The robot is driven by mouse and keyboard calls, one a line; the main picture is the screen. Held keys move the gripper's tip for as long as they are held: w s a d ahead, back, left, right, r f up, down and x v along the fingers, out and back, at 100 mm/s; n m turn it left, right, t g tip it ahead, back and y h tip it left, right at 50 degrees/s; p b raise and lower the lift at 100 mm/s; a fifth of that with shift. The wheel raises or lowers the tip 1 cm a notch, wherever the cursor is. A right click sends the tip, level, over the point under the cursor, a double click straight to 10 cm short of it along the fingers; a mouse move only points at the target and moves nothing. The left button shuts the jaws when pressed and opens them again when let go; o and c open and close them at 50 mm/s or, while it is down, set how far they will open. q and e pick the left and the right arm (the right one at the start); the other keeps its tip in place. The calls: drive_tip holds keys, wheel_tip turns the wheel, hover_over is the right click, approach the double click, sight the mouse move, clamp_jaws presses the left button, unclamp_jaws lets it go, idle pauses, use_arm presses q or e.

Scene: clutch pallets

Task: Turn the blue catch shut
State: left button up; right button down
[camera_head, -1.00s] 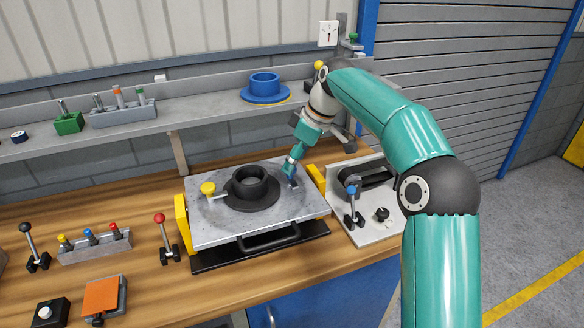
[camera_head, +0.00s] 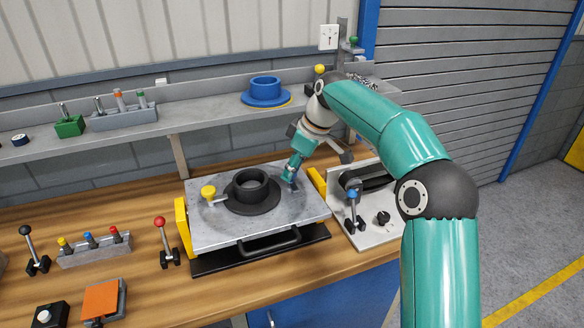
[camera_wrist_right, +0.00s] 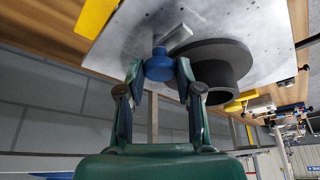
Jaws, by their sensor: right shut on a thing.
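The blue catch (camera_head: 290,183) stands at the right of the grey metal pallet (camera_head: 225,234), beside the black flanged clutch part (camera_head: 252,205). In the right wrist view, its round blue knob (camera_wrist_right: 160,68) is between the fingertips of my right gripper (camera_wrist_right: 160,76), which is shut on it. The catch's metal bar (camera_wrist_right: 176,39) points away from the knob, close beside the black flange (camera_wrist_right: 212,57); I cannot tell whether it overlaps the rim. In the head view my right gripper (camera_head: 291,174) hides part of the catch. My left gripper is not in view.
A yellow catch (camera_head: 209,191) sits left of the black part. A fixture with a blue-topped lever (camera_head: 353,195) stands right of the pallet, close to my right arm. A red-knobbed lever (camera_head: 160,223) is at left. A blue flanged part (camera_head: 265,91) rests on the shelf above.

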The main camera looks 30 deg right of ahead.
drive_tip(key=shift+m, duration=0.3)
drive_tip(key=m+h, duration=0.1)
drive_tip(key=m, duration=0.2)
drive_tip(key=shift+a+t+b, duration=0.15)
drive_tip(key=shift+t+b, duration=0.15)
drive_tip(key=shift+b, duration=0.05)
drive_tip(key=m+h, duration=0.1)
drive_tip(key=m, duration=0.1)
drive_tip(key=m+h, duration=0.1)
drive_tip(key=m, duration=0.2)
drive_tip(key=shift+a+m, duration=0.2)
drive_tip(key=shift+m, duration=0.1)
drive_tip(key=m+h, duration=0.1)
drive_tip(key=m, duration=0.1)
drive_tip(key=m+h, duration=0.1)
drive_tip(key=m, duration=0.1)
drive_tip(key=shift+a+m+g+p, duration=0.1)
drive_tip(key=shift+m+g+p, duration=0.2)
drive_tip(key=shift+g, duration=0.1)
drive_tip(key=shift+w+a+m+g+h+p, duration=0.1)
drive_tip(key=shift+m+g+h+p, duration=0.15)
drive_tip(key=shift+m, duration=0.75)
drive_tip(key=shift+w+m+g+h+p, duration=0.15)
drive_tip(key=shift+m+g+p, duration=0.2)
drive_tip(key=shift+m, duration=0.65)
drive_tip(key=shift+s, duration=0.1)
drive_tip(key=c, duration=0.8)
unclamp_jaws()
drive_tip(key=shift+o, duration=0.2)
